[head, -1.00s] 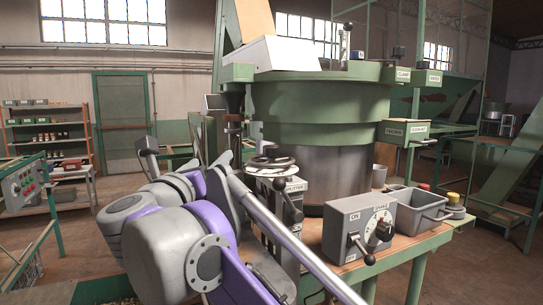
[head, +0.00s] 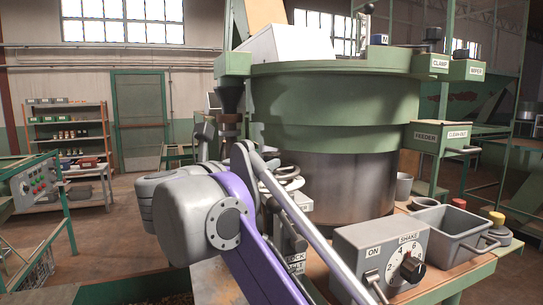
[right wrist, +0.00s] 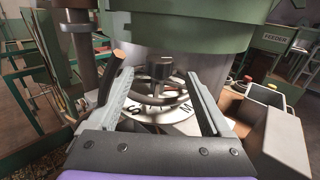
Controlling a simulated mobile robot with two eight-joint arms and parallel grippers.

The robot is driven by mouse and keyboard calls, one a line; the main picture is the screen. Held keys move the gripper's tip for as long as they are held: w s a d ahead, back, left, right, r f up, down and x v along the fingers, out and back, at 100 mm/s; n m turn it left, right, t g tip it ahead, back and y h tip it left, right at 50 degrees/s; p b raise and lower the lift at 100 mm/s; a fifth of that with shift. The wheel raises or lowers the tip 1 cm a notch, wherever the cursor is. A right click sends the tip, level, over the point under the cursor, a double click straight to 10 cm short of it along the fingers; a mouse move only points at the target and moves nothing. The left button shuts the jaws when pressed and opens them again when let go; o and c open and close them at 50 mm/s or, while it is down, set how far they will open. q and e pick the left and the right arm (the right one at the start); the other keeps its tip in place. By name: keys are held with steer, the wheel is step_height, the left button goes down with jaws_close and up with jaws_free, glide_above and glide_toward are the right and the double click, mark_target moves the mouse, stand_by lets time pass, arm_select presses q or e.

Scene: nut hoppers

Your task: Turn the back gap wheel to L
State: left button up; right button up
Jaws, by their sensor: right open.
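A dark hand wheel (right wrist: 158,98) with a central hub lies over a pale dial in the right wrist view. The letters S and M show on the dial's near side; an L cannot be made out. My right gripper (right wrist: 160,86) is open, with one finger on each side of the wheel's near part; I cannot tell whether they touch it. In the head view part of a wheel (head: 289,174) shows behind my purple and grey arm, which hides most of it and the gripper. My left gripper is not in view.
A large green and steel hopper bowl (head: 335,125) stands right behind the wheel. A grey SHAKE box (head: 380,255) with a dial and a grey bin (head: 452,232) are on the bench to the right.

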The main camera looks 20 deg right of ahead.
mark_target(267, 158)
steer(key=x, duration=0.7)
steer(key=shift+w+d, duration=0.1)
steer(key=shift+d, duration=0.05)
jaws_close()
